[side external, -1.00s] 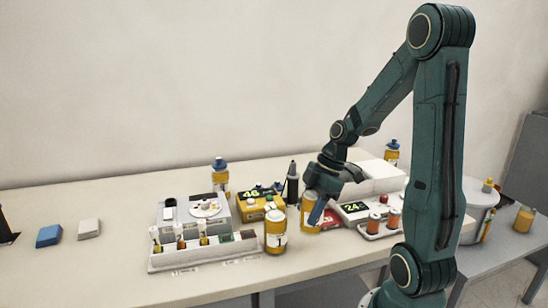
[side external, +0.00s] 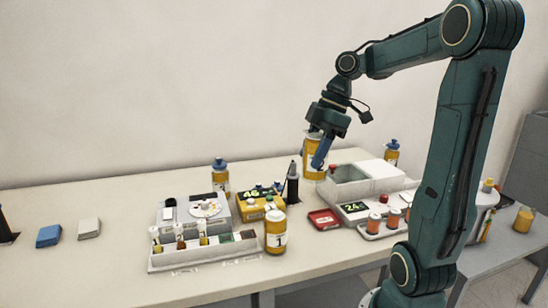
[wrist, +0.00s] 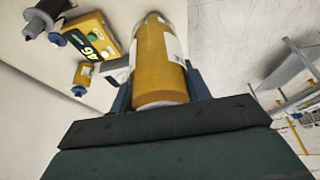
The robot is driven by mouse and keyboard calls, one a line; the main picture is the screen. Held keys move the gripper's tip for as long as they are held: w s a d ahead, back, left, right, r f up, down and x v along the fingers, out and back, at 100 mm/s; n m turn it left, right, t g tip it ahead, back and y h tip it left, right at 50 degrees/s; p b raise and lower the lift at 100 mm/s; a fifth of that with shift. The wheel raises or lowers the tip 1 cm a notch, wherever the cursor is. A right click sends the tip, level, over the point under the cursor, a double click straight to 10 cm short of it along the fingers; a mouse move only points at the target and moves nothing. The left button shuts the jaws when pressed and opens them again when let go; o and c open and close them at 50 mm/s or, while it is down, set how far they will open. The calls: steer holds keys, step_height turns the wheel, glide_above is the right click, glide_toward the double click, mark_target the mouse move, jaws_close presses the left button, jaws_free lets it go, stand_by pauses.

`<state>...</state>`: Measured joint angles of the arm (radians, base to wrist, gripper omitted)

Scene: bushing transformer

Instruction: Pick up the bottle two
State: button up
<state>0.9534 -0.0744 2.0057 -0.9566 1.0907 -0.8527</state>
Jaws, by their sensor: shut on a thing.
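My gripper (side external: 316,152) is shut on a yellow bottle (side external: 312,158) with a white label, held in the air above the table. In the wrist view the held bottle (wrist: 160,68) sits between the blue fingers; its number cannot be read. Another yellow bottle (side external: 275,236), marked 1, stands upright at the table's front edge, left of and below my gripper. Two blue-capped yellow bottles stand further back, one at the left (side external: 220,177) and one at the right (side external: 391,154).
A yellow meter (side external: 252,208), a dark pointed tool (side external: 292,182), a red dish (side external: 324,220) and a white device with a green display (side external: 354,208) stand below. A tube rack (side external: 205,254) is front left. The table's left part is mostly clear.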

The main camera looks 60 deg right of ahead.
steer(key=shift+d, duration=0.1)
stand_by(0.7)
steer(key=m, duration=0.1)
steer(key=d+m, duration=0.1)
steer(key=shift+w+d+m+t+h, duration=0.2)
steer(key=shift+w+m+t+h, duration=0.1)
steer(key=shift+w+t+h, duration=0.1)
steer(key=d+m+h, duration=0.2)
steer(key=d+m, duration=0.2)
steer(key=m, duration=0.2)
steer(key=m+h, duration=0.4)
steer(key=m, duration=0.5)
glide_above(324, 219)
steer(key=shift+r+g, duration=0.4)
steer(key=shift+r, duration=0.05)
steer(key=shift+f, duration=0.1)
step_height(324, 219, down, 16)
steer(key=shift+r, duration=0.2)
steer(key=shift+w, duration=0.1)
steer(key=shift+f, duration=2.15)
